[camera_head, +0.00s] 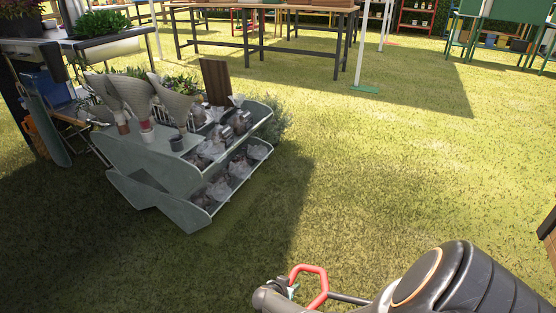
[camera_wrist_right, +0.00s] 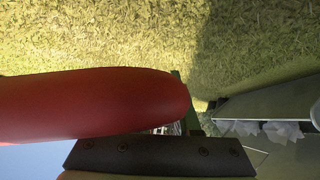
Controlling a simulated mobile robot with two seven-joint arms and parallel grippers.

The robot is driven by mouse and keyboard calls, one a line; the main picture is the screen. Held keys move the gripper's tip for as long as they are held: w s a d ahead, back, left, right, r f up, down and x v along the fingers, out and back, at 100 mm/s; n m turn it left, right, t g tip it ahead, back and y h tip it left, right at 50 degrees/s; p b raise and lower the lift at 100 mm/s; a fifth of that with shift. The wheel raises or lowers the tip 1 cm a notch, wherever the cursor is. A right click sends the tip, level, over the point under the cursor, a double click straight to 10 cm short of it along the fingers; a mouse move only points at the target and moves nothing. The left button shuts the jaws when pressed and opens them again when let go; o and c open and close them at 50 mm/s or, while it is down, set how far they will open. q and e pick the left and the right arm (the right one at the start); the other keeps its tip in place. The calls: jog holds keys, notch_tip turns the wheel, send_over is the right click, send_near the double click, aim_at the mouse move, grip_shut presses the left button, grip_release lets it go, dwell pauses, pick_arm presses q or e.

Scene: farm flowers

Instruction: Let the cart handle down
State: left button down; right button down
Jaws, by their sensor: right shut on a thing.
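The cart handle (camera_head: 321,284) is a red angular loop on a dark rod, low at the bottom centre of the head view. It stands above the grass. My right gripper (camera_head: 289,289) is at the loop's left side, shut on it. In the right wrist view the handle (camera_wrist_right: 100,105) is a thick red bar crossing from the left, close against a dark gripper finger (camera_wrist_right: 155,157). The cart's body is out of the head view. My left gripper is not in view.
A grey tiered flower stand (camera_head: 160,170) with wrapped bunches stands left of centre. A long wooden table (camera_head: 270,7) is at the back. A wooden edge (camera_head: 548,235) shows at the far right. The grass (camera_head: 400,160) between them is clear.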

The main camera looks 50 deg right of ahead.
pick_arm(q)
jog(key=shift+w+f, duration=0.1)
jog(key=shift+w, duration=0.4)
pick_arm(e)
jog(key=shift+s+d+f+g, duration=0.15)
jog(key=shift+s+d+f, duration=0.1)
jog(key=shift+s+f, duration=0.35)
jog(key=shift+s+d+f+g, duration=0.15)
jog(key=shift+s+d+f, duration=0.1)
jog(key=shift+s+f, duration=0.3)
jog(key=shift+s, duration=0.1)
jog(key=c, duration=0.7)
grip_release()
jog(key=shift+r, duration=0.1)
jog(key=shift+o, duration=0.2)
jog(key=shift+w+a+r, duration=0.1)
jog(key=shift+w+a, duration=0.1)
jog(key=shift+w, duration=0.2)
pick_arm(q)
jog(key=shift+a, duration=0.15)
pick_arm(e)
jog(key=shift+r, duration=0.1)
